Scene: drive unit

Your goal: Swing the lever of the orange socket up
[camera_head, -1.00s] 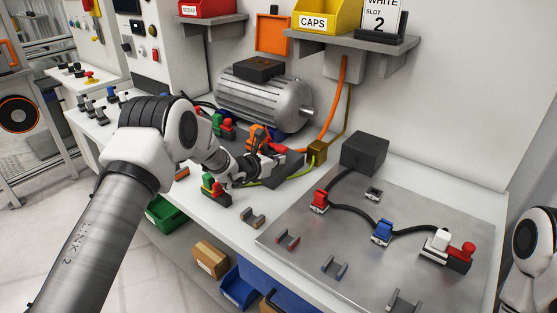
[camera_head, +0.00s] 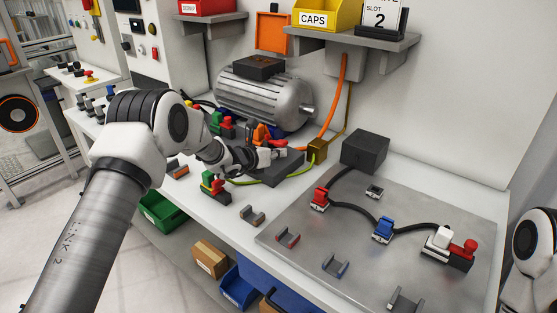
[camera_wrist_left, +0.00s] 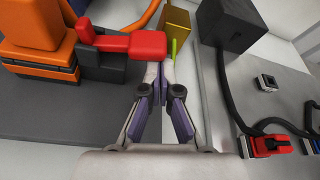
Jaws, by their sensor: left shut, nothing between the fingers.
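The orange socket (camera_head: 261,134) stands on a dark grey base (camera_head: 277,171) in front of the motor; it also shows at the upper left of the left wrist view (camera_wrist_left: 35,38). Its red lever (camera_wrist_left: 135,43) lies low, pointing away from the socket body towards the right in that view. My left gripper (camera_head: 277,153) is shut and empty beside the lever. In the left wrist view its fingertips (camera_wrist_left: 159,70) are close to the lever's free end; I cannot tell if they touch. My right gripper is out of view.
A brass block (camera_head: 317,150) with orange and green-yellow cables stands just right of the socket. A green socket with a red lever (camera_head: 213,184) sits nearer the front edge. A metal plate (camera_head: 375,262) with sockets and a black box (camera_head: 364,151) lies to the right.

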